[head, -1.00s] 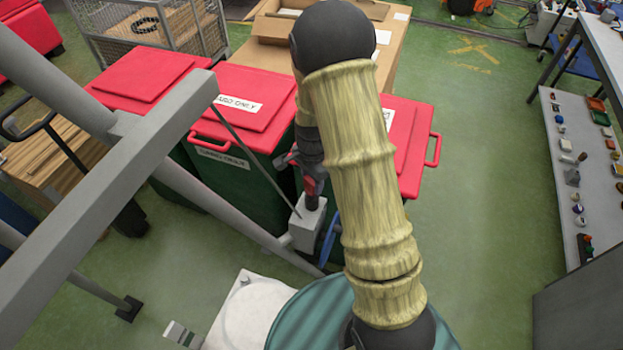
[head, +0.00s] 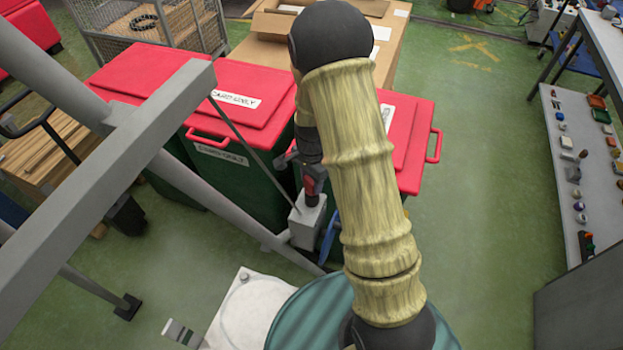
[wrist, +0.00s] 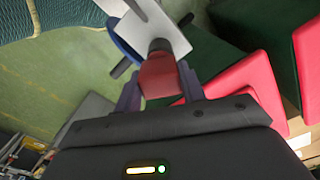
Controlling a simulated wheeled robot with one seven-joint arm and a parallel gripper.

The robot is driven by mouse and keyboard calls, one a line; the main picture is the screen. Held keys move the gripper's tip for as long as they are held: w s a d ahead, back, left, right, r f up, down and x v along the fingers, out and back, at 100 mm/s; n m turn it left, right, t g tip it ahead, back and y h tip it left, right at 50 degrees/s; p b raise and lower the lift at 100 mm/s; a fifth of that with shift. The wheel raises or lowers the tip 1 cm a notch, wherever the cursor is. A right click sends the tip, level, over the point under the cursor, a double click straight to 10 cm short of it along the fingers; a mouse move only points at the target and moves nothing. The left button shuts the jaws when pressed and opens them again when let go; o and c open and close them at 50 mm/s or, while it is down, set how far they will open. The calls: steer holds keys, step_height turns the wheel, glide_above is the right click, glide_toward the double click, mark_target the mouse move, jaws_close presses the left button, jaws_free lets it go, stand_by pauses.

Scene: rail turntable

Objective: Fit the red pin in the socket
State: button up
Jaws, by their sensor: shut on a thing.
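My gripper (wrist: 158,80) is shut on the red pin (wrist: 157,72), with a purple finger on each side of it. In the head view the pin (head: 313,187) shows below my dark wrist, standing roughly upright. Its dark lower end meets the top of a pale grey block (head: 307,222), which appears to hold the socket. The block also shows in the wrist view (wrist: 158,22), right past the pin's dark end. The socket opening is hidden, so I cannot tell how deep the pin sits. A blue disc (head: 328,240) is beside the block.
Green bins with red lids (head: 240,110) stand close behind the block. A thick grey rail (head: 110,195) crosses the left side, and a thin rod runs down to the block. A shelf with small parts (head: 590,180) is at the right. Green floor lies clear between bins and shelf.

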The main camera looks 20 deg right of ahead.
steer(key=shift+f+b, duration=0.35)
steer(key=shift+f, duration=0.15)
steer(key=o, duration=1.2)
step_height(320, 180, up, 17)
steer(key=b, duration=0.3)
steer(key=shift+r, duration=0.2)
